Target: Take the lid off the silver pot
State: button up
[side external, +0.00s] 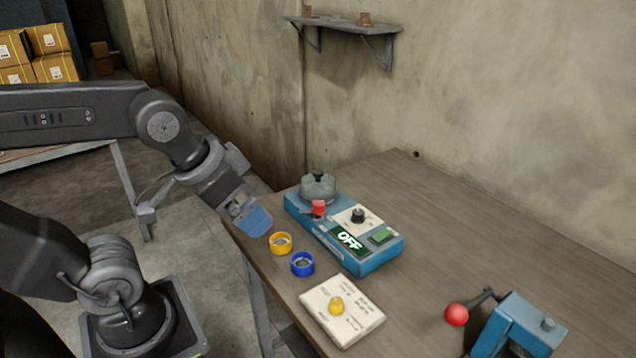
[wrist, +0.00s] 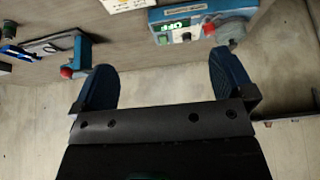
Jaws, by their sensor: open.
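The silver pot (side external: 319,194) is a small grey round vessel on the far left end of a blue machine (side external: 375,257) whose display reads OFF. Its lid (side external: 318,180), with a dark knob, appears to sit on top. My gripper (side external: 256,222) is left of the machine at the table's left edge, apart from the pot. In the wrist view my gripper (wrist: 162,78) shows two blue fingers spread apart with nothing between them. The machine (wrist: 185,14) is at the top there, and a grey shape near the right fingertip may be the pot, partly hidden.
A yellow ring (side external: 281,243) and a blue ring (side external: 302,264) lie before the machine. A cream box with a yellow knob (side external: 342,311) and a blue device with a red-ball lever (side external: 518,325) stand nearer. The wooden table (side external: 460,220) is clear right of the machine.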

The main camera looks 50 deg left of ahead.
jog(key=w+a+r+n+g, duration=0.1)
jog(key=w+a+r+n, duration=0.15)
jog(key=w, duration=0.35)
jog(key=n+g, duration=0.5)
jog(key=n, duration=0.8)
send_over(318, 171)
notch_tip(318, 171, down, 6)
notch_tip(318, 171, down, 13)
jog(key=shift+a+f, duration=0.1)
jog(key=shift+f, duration=0.05)
jog(key=c, duration=0.6)
jog(key=shift+r, duration=0.2)
